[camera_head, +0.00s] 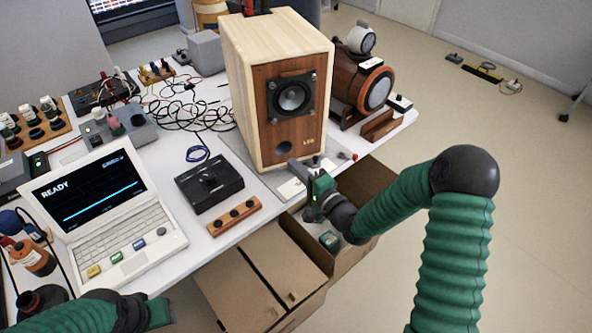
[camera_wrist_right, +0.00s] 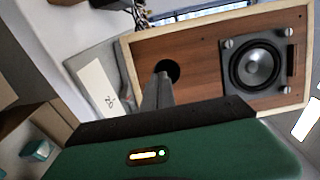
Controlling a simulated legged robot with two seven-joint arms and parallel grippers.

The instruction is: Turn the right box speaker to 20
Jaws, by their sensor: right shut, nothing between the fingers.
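The wooden box speaker (camera_head: 283,90) stands upright on a grey mat (camera_head: 235,150) near the table's right edge, its brown front with a black driver and a round port facing me. It also fills the upper right of the right wrist view (camera_wrist_right: 205,70). My right gripper (camera_head: 297,166) is shut and empty, low before the speaker front; contact cannot be told. My left gripper (camera_head: 160,312) is partly seen at the bottom left; its fingers are unclear.
A round brown speaker (camera_head: 362,82) stands behind on the right. A black box (camera_head: 208,183) and a wooden knob strip (camera_head: 234,216) lie left of my right gripper. A laptop (camera_head: 105,210) reading "READY" is at left. Cardboard boxes (camera_head: 255,285) stand below the table edge.

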